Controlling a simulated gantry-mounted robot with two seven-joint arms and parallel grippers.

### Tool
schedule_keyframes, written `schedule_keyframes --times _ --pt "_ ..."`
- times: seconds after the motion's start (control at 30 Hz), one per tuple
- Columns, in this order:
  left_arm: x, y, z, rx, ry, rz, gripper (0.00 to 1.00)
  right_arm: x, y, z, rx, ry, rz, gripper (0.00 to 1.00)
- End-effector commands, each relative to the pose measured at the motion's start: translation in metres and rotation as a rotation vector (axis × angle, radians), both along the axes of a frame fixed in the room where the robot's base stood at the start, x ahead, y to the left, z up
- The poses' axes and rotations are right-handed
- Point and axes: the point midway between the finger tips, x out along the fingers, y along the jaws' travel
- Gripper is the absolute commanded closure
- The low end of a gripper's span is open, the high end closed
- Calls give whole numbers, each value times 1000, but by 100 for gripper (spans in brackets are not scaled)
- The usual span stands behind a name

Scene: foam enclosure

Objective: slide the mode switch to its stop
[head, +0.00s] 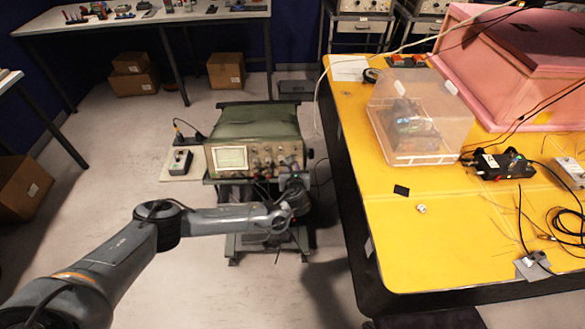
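A green oscilloscope (255,128) with a lit screen and a panel of knobs stands on a cart. I cannot make out a mode switch for certain; the panel's controls are too small to tell apart. My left arm reaches in from the lower left. Its gripper (293,184) is at the lower right of the oscilloscope front, close to the panel, and hides part of it. I cannot tell whether it touches, or whether its fingers are open or shut. My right gripper is not in view.
A small grey box (181,161) sits on a shelf left of the oscilloscope. A yellow table (390,240) on the right carries a clear plastic bin (415,115), a pink foam enclosure (520,62), electronics and loose cables. Cardboard boxes (226,70) lie on the floor behind.

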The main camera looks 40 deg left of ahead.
Motion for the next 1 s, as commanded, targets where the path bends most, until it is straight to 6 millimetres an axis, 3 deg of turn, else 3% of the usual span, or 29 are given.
schedule_keyframes --times 0.23,0.63,0.77,1.0 --pt "16 14 -10 0 0 1 81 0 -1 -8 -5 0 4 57" --pt "19 18 -11 1 1 0 81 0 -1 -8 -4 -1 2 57" --pt "19 18 -11 0 0 0 100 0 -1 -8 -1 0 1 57" --pt "19 18 -11 0 0 0 100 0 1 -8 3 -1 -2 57"
